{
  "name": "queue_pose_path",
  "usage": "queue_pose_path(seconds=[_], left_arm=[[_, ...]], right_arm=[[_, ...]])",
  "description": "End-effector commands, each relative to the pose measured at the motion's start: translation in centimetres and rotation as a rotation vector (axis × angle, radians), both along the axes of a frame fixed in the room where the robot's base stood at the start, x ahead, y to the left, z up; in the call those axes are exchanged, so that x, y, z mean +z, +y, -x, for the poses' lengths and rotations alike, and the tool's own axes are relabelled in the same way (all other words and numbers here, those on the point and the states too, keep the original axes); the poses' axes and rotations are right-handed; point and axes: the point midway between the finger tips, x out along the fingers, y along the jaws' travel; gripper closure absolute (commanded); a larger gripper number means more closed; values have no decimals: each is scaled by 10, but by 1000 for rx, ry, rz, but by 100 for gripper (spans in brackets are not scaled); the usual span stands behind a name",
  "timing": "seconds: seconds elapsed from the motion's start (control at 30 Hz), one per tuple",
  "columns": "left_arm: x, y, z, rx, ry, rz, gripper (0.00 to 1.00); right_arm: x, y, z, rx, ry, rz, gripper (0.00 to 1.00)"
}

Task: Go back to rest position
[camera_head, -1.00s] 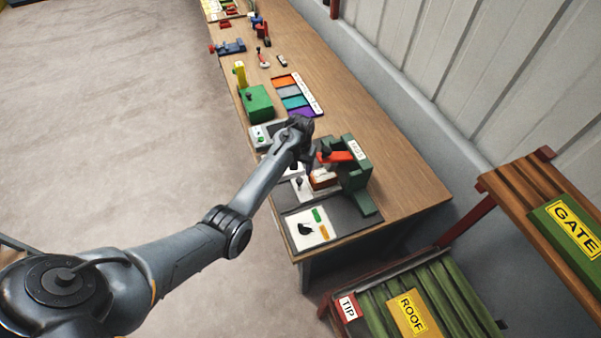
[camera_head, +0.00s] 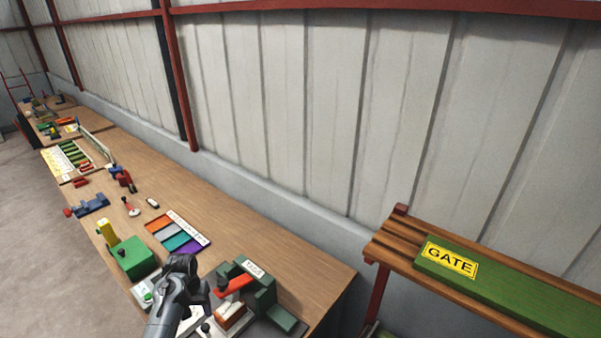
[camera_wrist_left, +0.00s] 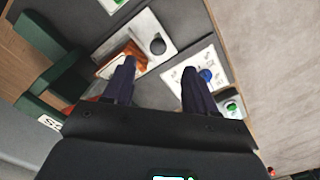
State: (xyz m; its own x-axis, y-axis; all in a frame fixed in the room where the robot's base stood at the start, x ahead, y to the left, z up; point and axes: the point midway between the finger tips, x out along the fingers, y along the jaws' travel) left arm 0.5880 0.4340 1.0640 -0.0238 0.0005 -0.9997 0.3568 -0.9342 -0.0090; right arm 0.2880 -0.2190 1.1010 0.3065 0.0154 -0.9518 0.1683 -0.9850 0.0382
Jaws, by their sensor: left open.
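My left gripper (camera_head: 198,294) is low in the head view, over the near end of the long workbench (camera_head: 270,230), beside a dark green fixture with a red-orange lever (camera_head: 236,284). In the left wrist view its two dark fingers (camera_wrist_left: 158,82) are apart, with nothing held between them. An orange-brown block (camera_wrist_left: 122,60) shows beside the left finger. My right gripper is out of view.
A green box (camera_head: 133,258), a strip of coloured trays (camera_head: 178,237) and a blue vise-like tool (camera_head: 90,205) stand farther along the bench. A wooden rack with a green GATE board (camera_head: 500,285) is at the right. A corrugated wall (camera_head: 300,110) runs behind. Floor at left is clear.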

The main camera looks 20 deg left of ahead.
Motion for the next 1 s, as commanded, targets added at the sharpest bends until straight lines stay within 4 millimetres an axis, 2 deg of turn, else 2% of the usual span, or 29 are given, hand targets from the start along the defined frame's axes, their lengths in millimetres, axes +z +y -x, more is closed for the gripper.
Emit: queue_pose_path(seconds=[0.17, 0.3, 0.4, 0.5, 0.57, 0.67, 0.7, 0.8, 0.9, 1.0], left_arm=[[-52, -5, 58, -9, 127, 1, 43], [-96, -16, 136, -51, 247, -29, 43], [-108, -29, 190, -102, 287, -62, 43], [-108, -47, 237, -168, 296, -91, 43], [-101, -62, 263, -212, 288, -101, 43], [-80, -93, 301, -294, 248, -106, 43], [-67, -107, 314, -328, 222, -103, 43], [-31, -140, 334, -399, 139, -88, 43], [11, -170, 340, -454, 36, -68, 43], [53, -193, 334, -490, -78, -52, 43]], right_arm=[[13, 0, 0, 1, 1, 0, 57], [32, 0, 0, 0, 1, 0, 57], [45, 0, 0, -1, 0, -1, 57], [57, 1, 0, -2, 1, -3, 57], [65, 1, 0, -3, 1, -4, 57], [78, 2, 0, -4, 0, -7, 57], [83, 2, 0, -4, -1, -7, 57], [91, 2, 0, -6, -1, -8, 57], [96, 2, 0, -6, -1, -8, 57], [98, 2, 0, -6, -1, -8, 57]])
